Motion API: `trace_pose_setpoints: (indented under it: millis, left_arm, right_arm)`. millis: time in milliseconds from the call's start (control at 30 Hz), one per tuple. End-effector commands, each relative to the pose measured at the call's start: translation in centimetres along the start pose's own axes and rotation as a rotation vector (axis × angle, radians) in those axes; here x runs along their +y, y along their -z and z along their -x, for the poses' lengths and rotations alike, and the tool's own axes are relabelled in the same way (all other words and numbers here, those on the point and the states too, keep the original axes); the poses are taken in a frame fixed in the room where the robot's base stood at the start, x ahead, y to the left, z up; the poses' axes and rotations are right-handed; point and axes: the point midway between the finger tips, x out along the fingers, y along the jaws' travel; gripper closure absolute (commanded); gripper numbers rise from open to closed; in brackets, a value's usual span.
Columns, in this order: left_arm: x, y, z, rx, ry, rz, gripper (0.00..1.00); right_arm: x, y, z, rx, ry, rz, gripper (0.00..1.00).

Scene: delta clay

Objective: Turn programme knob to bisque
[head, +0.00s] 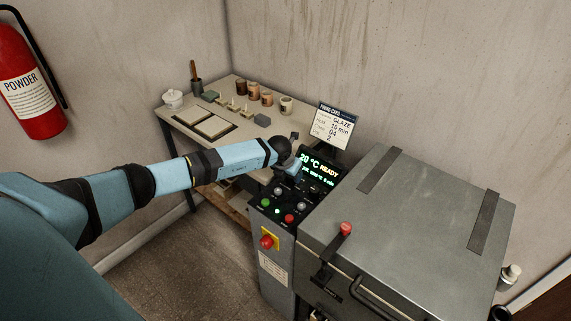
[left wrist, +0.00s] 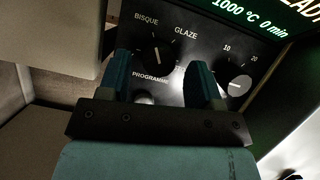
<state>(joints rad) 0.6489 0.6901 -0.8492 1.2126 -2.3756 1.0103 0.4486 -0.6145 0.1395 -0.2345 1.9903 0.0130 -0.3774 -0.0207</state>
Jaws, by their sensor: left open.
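The black programme knob (left wrist: 156,60) is on the dark control panel, with the words BISQUE, GLAZE and PROGRAMME around it. Its pale pointer mark is near the top of the knob; I cannot tell exactly which word it is turned to. My left gripper (left wrist: 160,82) is open, with one blue-green finger on each side of the knob. I cannot tell whether the fingers touch it. In the head view my left gripper (head: 291,164) is at the panel's upper left, its fingertips hard to make out. My right gripper is not in view.
A second knob (left wrist: 237,85), marked 10 and 20, is right of the programme knob. A red switch (head: 268,241) is on the front. The kiln lid (head: 415,215) is shut. A worktable (head: 176,116) stands behind.

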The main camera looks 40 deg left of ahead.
Motion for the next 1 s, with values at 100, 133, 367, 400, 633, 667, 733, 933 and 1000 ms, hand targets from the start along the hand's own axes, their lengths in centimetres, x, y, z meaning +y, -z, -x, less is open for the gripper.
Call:
trace_pose_setpoints:
  millis: [100,133,367,400,633,667,733,933,1000]
  left_arm:
    - [0.2,-0.1,2.6,-0.003,-0.001,-0.003,0.41]
    - [0.1,0.0,3.3,-0.003,-0.001,-0.002,0.41]
    - [0.1,0.0,8.4,-0.003,-0.002,-0.002,0.41]
    - [0.1,0.0,9.2,-0.003,-0.001,-0.002,0.41]
    - [0.1,0.0,11.8,-0.001,-0.002,0.000,0.41]
    - [0.1,0.0,11.9,-0.001,-0.002,0.000,0.41]
    - [0.1,0.0,12.2,-0.001,-0.002,0.000,0.41]
    - [0.1,0.0,12.2,-0.001,-0.002,0.000,0.41]
    - [0.1,0.0,12.2,-0.001,-0.002,0.000,0.41]
  right_arm:
    - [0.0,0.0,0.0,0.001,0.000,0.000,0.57]
    - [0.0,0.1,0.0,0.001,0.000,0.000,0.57]
    - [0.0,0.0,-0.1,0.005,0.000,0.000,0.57]
    - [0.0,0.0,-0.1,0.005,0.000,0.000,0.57]
    - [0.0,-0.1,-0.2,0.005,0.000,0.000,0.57]
    - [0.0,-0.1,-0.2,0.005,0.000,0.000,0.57]
    - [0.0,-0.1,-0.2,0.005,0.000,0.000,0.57]
    - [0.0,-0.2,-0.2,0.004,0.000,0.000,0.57]
    - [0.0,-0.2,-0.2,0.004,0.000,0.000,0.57]
